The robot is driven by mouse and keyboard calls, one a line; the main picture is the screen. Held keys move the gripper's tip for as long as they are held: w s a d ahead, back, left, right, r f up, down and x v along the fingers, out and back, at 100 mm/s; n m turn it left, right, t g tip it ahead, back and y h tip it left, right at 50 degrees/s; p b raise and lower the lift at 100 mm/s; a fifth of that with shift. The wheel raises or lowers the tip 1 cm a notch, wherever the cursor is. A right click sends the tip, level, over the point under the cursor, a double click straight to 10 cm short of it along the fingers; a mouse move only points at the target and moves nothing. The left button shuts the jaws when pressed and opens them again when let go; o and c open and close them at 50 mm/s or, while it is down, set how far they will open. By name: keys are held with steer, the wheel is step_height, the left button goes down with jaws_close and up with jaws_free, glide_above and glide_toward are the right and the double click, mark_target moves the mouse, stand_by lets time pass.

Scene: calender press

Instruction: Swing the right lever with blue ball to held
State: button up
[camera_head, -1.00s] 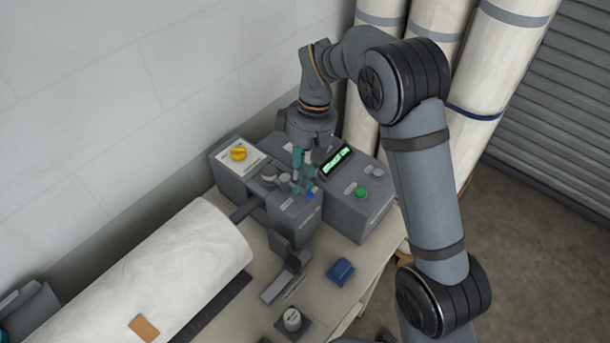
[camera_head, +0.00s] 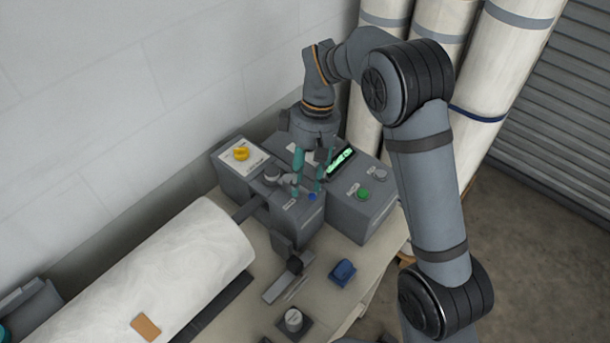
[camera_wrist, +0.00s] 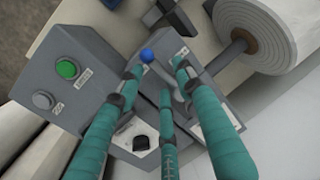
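The right lever's blue ball (camera_head: 312,196) shows small at the front top of the grey press housing (camera_head: 296,222). In the wrist view the blue ball (camera_wrist: 147,55) lies between and slightly beyond the two outer fingertips, with a short grey arm running from it under the fingers. My gripper (camera_head: 309,190), with teal fingers, points down over the housing. In the wrist view my gripper (camera_wrist: 158,72) has its fingers spread apart with nothing clasped. I cannot tell whether a finger touches the ball or its arm.
A white roll (camera_head: 170,265) and a blue object (camera_head: 342,272) are nearer the camera.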

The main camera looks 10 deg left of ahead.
step_height(320, 180, up, 12)
steer(key=w+d, duration=0.1)
steer(key=w, duration=0.1)
steer(key=shift+f, duration=0.15)
stand_by(0.5)
steer(key=f, duration=0.4)
steer(key=s+f, duration=0.1)
steer(key=f, duration=0.3)
steer(key=s+a+f, duration=0.1)
steer(key=f, duration=0.2)
steer(key=shift+f, duration=0.4)
steer(key=shift+d, duration=0.1)
